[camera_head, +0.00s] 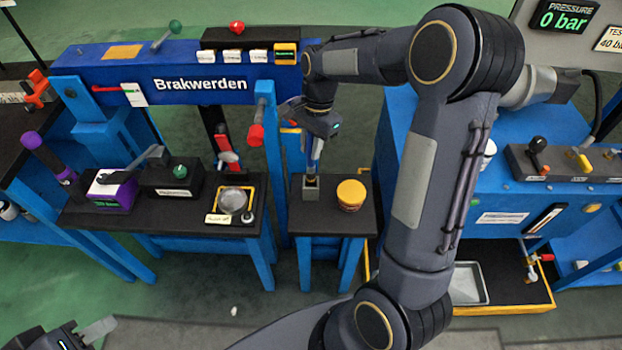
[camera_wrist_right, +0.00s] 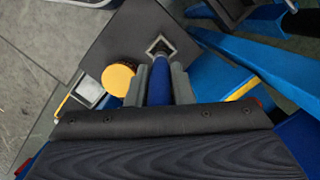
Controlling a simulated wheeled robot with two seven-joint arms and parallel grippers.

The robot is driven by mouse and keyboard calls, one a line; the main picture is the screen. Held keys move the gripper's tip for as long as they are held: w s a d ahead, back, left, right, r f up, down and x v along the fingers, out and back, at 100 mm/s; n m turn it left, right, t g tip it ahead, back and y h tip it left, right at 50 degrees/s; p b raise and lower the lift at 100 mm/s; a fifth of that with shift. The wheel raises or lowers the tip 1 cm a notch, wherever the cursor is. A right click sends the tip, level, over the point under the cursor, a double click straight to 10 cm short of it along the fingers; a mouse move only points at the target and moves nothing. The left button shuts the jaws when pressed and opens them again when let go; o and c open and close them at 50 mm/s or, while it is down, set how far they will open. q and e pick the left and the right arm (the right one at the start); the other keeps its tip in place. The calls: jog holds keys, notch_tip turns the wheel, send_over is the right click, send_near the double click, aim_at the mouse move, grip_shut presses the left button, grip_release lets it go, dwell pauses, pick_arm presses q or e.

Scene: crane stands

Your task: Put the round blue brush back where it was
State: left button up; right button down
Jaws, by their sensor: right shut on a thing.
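My right gripper (camera_head: 315,140) is above the small dark stand on the right of the frame. In the right wrist view its fingers (camera_wrist_right: 159,88) are shut on the blue handle of the round brush (camera_wrist_right: 159,82). The brush points down at a grey square holder (camera_head: 311,190) on the stand; the holder's opening (camera_wrist_right: 161,46) also shows in the wrist view. The brush's lower end is at or just over this opening; I cannot tell how far inside it is. My left gripper (camera_head: 82,335) is at the bottom left, partly cut off, away from the stand.
A round yellow-topped brush or pot (camera_head: 351,194) stands on the same stand (camera_head: 340,222), right of the holder. A blue post (camera_head: 268,140) with a red knob rises close left of my right gripper. The black bench (camera_head: 140,217) at left carries several devices.

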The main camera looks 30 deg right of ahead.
aim_at(311, 165)
notch_tip(311, 165, down, 7)
jog(key=shift+f+b, duration=0.1)
jog(key=shift+b, duration=0.25)
jog(key=shift+f, duration=0.15)
jog(key=c, duration=1.3)
grip_release()
